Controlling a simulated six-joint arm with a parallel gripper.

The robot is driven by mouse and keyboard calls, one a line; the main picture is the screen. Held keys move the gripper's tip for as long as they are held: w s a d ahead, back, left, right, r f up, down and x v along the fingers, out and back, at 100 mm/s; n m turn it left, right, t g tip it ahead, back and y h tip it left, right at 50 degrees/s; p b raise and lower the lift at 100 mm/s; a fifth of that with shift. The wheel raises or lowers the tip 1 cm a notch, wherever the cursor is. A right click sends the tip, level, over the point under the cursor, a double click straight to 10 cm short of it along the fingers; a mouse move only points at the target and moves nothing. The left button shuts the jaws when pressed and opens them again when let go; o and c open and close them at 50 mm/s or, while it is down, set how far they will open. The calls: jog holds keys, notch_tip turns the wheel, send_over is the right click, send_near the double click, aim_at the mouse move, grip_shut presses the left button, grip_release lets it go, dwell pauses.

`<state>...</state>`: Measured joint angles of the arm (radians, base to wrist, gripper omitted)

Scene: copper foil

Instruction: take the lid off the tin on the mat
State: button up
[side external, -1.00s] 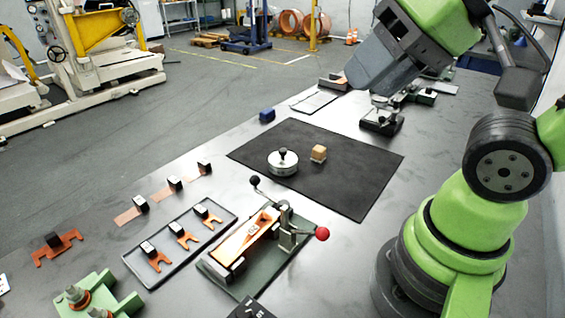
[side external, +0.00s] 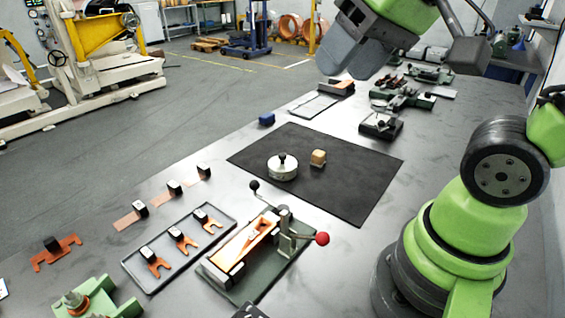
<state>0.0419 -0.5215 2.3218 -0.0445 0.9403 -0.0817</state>
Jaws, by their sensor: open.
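The round silver tin (side external: 283,172) stands upright on the black mat (side external: 345,190). Its lid is on, with a dark round knob (side external: 282,158) on top. My gripper (side external: 342,66) is high above the back of the bench, up and to the right of the tin in the picture and well apart from it. It is open and I see nothing in it. Its fingertips are hard to make out from this angle.
A clamp fixture with a red-knobbed lever (side external: 322,239) stands in front of the mat. A tray of copper pieces (side external: 150,283) lies front left.

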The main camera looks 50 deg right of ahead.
jog(key=w+d+f+n+g+h, duration=0.15)
jog(key=w+d, duration=0.25)
jog(key=w, duration=0.5)
jog(key=n+g, duration=0.2)
jog(key=g, duration=0.3)
send_over(282, 154)
notch_tip(282, 154, down, 22)
jog(key=shift+r, duration=0.25)
notch_tip(282, 154, down, 6)
jog(key=shift+r, duration=0.1)
grip_shut()
